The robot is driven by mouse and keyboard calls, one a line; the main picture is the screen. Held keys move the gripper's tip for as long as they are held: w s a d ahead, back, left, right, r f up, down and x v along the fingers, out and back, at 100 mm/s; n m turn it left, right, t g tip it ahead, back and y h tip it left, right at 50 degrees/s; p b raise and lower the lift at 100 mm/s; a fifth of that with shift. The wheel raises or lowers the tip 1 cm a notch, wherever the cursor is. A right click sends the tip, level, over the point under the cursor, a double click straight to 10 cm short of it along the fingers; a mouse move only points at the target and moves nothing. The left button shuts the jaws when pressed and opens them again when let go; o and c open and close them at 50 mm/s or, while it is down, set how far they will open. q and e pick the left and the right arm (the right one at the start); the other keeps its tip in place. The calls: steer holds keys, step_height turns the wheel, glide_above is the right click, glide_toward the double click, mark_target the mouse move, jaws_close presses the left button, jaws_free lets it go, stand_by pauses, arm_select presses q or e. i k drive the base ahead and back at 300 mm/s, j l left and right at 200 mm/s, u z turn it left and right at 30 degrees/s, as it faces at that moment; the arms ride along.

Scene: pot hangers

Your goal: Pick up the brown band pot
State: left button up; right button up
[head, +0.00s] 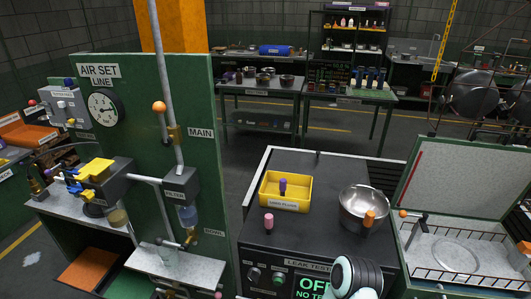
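I cannot make out for certain which pot has a brown band. On the green air set panel, a small yellowish-brown pot (118,217) hangs below the yellow-topped unit at the left. A translucent bluish pot (188,215) hangs below the filter block (181,185). A faint clear shape stands on the pale shelf beneath it, too blurred to name. Neither gripper shows. Only a white and black link of my arm shows at the bottom edge, in front of the leak tester.
The dark leak tester bench (318,240) carries a yellow tray (297,205), a metal bowl (355,205) and small coloured knobs. An open-lidded case (455,180) stands at the right. The gauge panel (150,130) rises at the left. Open floor lies beyond.

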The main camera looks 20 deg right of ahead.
mark_target(356, 200)
steer(key=z, duration=1.55)
